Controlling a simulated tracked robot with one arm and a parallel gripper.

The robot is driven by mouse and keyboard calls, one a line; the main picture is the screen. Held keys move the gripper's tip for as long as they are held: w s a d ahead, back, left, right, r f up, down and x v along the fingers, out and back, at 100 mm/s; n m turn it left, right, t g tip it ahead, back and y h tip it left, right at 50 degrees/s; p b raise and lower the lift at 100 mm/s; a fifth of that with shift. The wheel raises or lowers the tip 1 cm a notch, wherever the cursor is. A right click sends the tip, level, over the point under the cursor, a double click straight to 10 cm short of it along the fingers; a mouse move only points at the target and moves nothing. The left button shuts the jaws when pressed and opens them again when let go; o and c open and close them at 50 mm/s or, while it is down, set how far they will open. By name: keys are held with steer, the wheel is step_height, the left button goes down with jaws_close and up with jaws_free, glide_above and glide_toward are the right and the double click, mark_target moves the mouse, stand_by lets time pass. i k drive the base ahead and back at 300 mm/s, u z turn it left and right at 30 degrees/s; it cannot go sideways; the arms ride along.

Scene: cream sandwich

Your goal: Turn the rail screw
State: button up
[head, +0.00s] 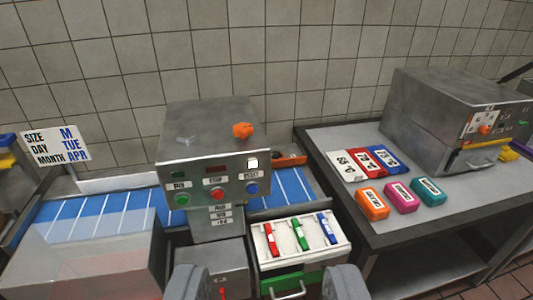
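My gripper (268,282) shows as two grey fingers at the bottom edge, wide apart with nothing held between them. It is in front of the grey control box (210,125). An orange knob (243,130) sits on top of that box. Another orange part (290,159) shows low behind the box's right side. No part is labelled as the rail screw, so I cannot tell which one it is. The box front has a green button (182,199), a red button (218,194) and a blue button (252,188).
A blue striped belt (100,214) runs behind and beside the box. A white tray (341,252) holds red, green and blue pieces. The right table (440,207) carries number cards (347,165), coloured blocks (404,196) and a grey machine (430,115).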

mark_target(275, 155)
steer(key=z, duration=0.25)
steer(key=i, duration=2)
steer(key=u, duration=0.3)
